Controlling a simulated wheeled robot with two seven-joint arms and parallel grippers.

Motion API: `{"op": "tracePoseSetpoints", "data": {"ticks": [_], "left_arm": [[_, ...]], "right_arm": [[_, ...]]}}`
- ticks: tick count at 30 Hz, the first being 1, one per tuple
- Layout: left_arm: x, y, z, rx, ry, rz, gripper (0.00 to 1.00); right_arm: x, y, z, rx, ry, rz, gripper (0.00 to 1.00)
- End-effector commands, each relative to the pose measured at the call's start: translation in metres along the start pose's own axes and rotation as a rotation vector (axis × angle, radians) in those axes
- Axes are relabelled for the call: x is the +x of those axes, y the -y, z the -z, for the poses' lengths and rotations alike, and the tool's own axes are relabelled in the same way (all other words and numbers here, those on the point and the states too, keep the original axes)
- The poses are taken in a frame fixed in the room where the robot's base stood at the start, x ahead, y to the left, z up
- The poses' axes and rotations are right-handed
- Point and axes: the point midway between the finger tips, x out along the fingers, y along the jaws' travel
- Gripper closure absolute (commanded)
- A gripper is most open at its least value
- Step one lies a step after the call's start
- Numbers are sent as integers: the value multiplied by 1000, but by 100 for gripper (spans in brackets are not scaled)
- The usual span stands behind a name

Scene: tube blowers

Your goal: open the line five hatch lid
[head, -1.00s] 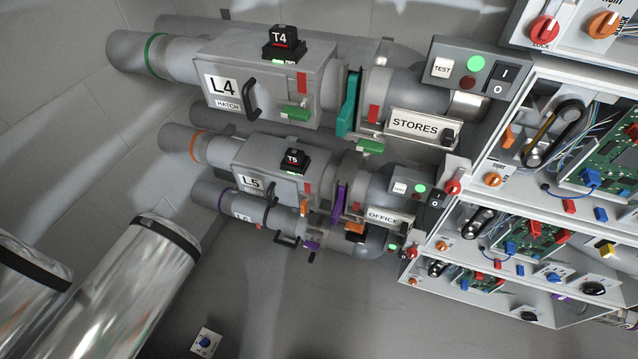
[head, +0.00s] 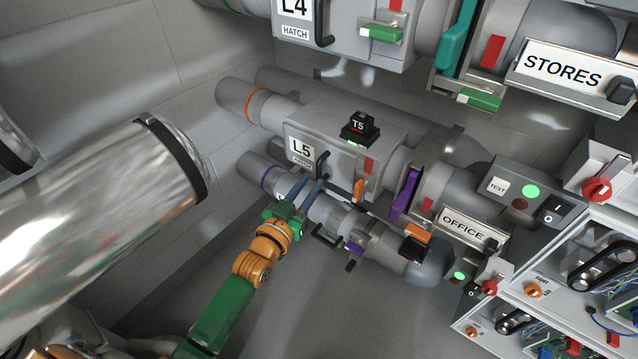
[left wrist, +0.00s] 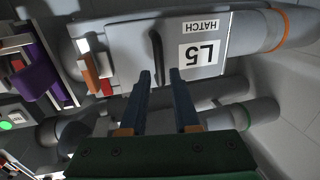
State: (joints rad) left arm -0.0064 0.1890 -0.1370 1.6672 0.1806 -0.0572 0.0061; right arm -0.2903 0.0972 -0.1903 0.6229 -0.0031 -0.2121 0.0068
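The line five hatch lid (head: 340,160) is the grey front panel of the L5 box, marked with a white "L5 HATCH" label (head: 302,150). It appears shut. It carries a black bar handle (head: 322,164), and an orange latch (head: 359,188) sits at its right side. My left gripper (head: 313,183) is open, its two blue fingers pointing at the lid just below the handle. In the left wrist view, upside down, the handle (left wrist: 156,55) stands just beyond and between the open fingertips (left wrist: 160,74); contact cannot be told. My right gripper is not in view.
The L4 hatch box (head: 345,35) is above, and the line six tube (head: 345,215) runs close below. A purple slide (head: 405,195) and the OFFICE plate (head: 463,229) are to the right. A large shiny cylinder (head: 90,230) stands at left.

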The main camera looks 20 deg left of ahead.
Motion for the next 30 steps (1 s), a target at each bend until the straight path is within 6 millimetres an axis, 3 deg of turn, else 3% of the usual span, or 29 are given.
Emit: {"op": "tracePoseSetpoints", "data": {"ticks": [3,9,19,22,30], "left_arm": [[23,0,-1,0,-1,0,70],[46,0,-1,1,3,0,70],[50,0,0,0,5,0,70],[50,0,0,0,5,0,97],[50,0,-1,0,6,0,100]], "right_arm": [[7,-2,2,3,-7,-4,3],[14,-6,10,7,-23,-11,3],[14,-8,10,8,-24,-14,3],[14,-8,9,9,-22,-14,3],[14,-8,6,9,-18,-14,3]]}}
